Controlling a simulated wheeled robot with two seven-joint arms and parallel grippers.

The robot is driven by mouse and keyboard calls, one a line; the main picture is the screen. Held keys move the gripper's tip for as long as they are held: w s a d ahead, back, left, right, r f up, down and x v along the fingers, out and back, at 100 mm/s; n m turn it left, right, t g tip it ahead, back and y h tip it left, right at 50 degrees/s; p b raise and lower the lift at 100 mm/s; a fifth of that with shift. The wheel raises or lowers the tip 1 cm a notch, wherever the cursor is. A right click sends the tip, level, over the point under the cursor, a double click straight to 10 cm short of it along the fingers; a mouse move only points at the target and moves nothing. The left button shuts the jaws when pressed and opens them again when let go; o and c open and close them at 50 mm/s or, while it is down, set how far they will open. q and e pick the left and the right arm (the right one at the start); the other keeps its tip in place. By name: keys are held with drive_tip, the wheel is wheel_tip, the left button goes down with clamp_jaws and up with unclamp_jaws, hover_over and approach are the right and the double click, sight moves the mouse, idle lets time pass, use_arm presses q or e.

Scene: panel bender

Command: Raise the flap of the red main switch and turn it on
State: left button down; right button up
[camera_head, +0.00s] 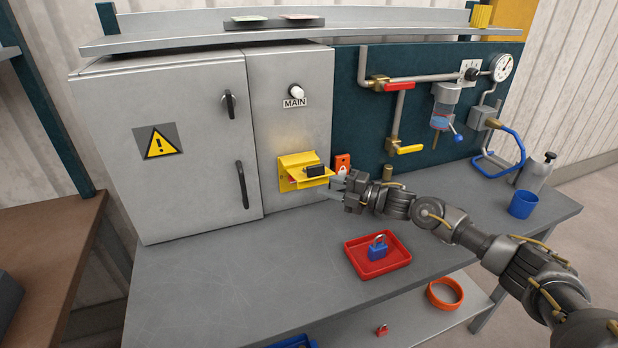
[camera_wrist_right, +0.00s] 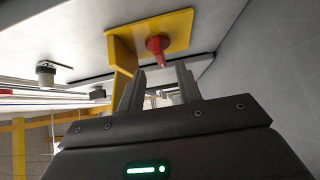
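The yellow switch plate (camera_head: 286,183) is on the narrow grey cabinet below the MAIN label. Its yellow flap (camera_head: 299,161) is raised and sticks out from the plate, with a black tab (camera_head: 315,170) at its outer edge. The red switch knob (camera_wrist_right: 158,46) shows on the yellow plate in the right wrist view; the flap mostly hides it in the head view. My right gripper (camera_head: 335,189) is open and empty, just right of the flap. In the right wrist view its fingers (camera_wrist_right: 158,88) point toward the knob, apart from it. My left gripper is out of view.
A white lamp (camera_head: 296,90) is above the MAIN label. A red tag (camera_head: 342,164) hangs right of the switch. A red tray (camera_head: 360,243) with a blue padlock (camera_head: 377,248) sits on the grey bench below. Pipes and valves fill the dark panel at right.

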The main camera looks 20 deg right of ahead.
drive_tip(key=p+x, duration=0.1)
drive_tip(key=x, duration=0.4)
drive_tip(key=shift+w+a, duration=0.2)
drive_tip(key=shift+a, duration=0.1)
drive_tip(key=shift+c, duration=0.3)
